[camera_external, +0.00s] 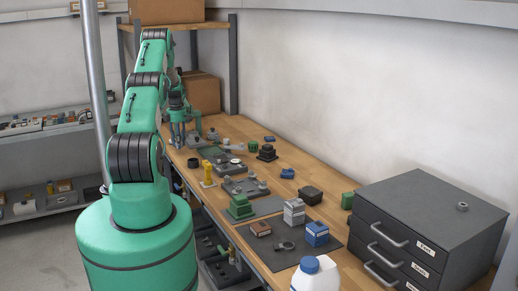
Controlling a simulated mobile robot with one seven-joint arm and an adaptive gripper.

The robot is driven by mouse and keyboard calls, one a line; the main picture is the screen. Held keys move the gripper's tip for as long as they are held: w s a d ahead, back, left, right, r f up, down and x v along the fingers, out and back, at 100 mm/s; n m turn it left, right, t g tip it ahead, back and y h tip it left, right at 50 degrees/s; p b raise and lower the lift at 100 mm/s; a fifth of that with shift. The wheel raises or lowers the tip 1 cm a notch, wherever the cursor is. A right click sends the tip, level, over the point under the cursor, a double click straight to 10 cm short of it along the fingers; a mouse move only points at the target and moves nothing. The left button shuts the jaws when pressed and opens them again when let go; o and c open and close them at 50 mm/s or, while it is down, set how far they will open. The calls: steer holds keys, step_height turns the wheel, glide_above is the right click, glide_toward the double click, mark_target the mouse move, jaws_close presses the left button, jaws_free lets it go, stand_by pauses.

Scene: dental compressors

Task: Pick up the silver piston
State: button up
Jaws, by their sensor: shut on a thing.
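My gripper (184,143) is at the far left end of the wooden workbench, pointing down just above its surface. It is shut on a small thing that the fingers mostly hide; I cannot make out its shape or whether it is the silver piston. A small silver-grey part (285,246) with a round ring and a short stem lies on the dark mat at the near end of the bench, well away from my gripper. I cannot tell for sure that it is a piston.
Grey fixtures (245,187), a yellow part (208,174), a green block (241,206) and small boxes (316,233) crowd the bench (290,170). A white bottle (315,275) and a dark drawer cabinet (425,215) stand at the near end. A cardboard box (202,93) stands behind my gripper.

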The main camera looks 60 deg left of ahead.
steer(key=s+d, duration=0.3)
steer(key=d, duration=0.3)
steer(key=s+d+r, duration=0.1)
steer(key=s+d, duration=0.2)
steer(key=d, duration=0.4)
steer(key=shift+r, duration=0.25)
